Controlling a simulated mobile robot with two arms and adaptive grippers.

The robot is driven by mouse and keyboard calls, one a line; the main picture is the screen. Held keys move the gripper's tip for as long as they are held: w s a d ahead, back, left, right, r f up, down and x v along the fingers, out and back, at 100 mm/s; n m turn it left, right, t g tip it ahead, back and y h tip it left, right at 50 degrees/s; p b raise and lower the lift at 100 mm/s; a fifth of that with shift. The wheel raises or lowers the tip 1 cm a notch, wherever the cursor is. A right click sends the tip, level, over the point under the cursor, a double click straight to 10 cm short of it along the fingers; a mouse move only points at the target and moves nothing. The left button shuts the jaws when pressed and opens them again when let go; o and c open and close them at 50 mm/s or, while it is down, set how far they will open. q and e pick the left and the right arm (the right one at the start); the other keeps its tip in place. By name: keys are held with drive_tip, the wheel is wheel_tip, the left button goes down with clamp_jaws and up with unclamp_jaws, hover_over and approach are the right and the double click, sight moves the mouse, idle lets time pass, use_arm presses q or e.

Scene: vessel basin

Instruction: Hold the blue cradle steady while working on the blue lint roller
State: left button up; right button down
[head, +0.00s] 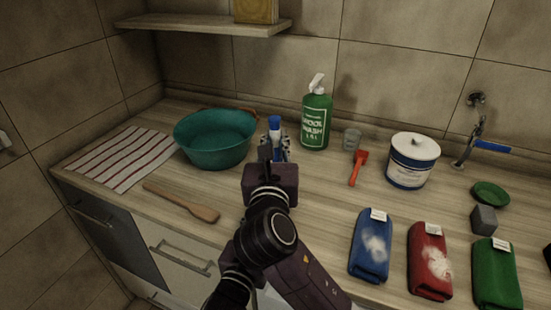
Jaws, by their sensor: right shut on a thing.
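An upright blue piece with a pale lower part, seemingly the blue lint roller (275,124), stands on the counter right of the teal basin. More blue at its foot seems to be the blue cradle (286,144), mostly hidden by my right gripper. My right gripper (274,143) comes in from the front. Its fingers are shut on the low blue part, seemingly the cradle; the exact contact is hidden. I cannot tell how the roller sits in the cradle. My left gripper is not in view.
Right are a green bottle (315,122), a glass, a red tool (358,168), a white tub (412,161) and a tap. Blue, red and green folded cloths lie at front right.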

drive_tip(key=shift+r, duration=1.35)
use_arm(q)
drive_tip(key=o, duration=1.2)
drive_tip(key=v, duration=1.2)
